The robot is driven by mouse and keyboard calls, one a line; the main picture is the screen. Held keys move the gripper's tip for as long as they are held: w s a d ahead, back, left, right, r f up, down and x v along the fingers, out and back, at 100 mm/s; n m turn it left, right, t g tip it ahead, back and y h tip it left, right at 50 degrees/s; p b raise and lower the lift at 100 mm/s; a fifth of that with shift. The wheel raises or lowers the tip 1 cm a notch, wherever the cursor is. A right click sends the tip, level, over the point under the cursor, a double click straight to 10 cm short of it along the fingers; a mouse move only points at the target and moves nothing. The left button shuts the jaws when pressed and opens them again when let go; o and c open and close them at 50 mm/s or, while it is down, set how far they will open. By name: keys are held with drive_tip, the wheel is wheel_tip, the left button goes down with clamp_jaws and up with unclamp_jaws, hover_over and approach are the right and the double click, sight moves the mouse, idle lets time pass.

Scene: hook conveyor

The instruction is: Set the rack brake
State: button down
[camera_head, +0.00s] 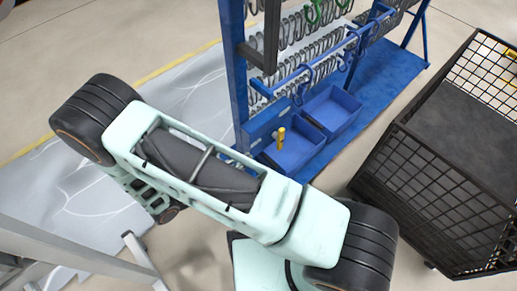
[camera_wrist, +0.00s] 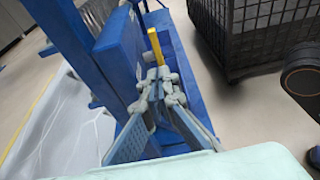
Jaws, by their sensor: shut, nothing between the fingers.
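The blue rack (camera_head: 238,75) stands at the top middle of the head view; its blue frame also shows in the wrist view (camera_wrist: 75,40). A short upright yellow handle (camera_head: 281,138), which looks like the brake lever, stands at the rack's low end by the blue bins. It also shows in the wrist view (camera_wrist: 155,46). My gripper (camera_wrist: 160,77) is shut and empty, its tips just below the handle in that picture. I cannot tell whether they touch. In the head view my arm hides the gripper.
Two blue bins (camera_head: 333,110) sit on the rack's blue base. Coiled hooks (camera_head: 290,75) hang above them. A black mesh cage (camera_head: 440,190) stands to the right, with a strip of floor between it and the rack. A grey mat (camera_head: 190,95) lies to the left.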

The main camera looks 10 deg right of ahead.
sight(280, 137)
drive_tip(key=b+x, duration=0.1)
drive_tip(key=x, duration=0.3)
drive_tip(key=b+x, duration=0.1)
drive_tip(key=x, duration=0.3)
drive_tip(key=r+b+x, duration=0.1)
drive_tip(key=x, duration=0.4)
drive_tip(key=shift+w+d, duration=0.1)
drive_tip(key=shift+d, duration=0.1)
drive_tip(key=shift+w+r, duration=0.1)
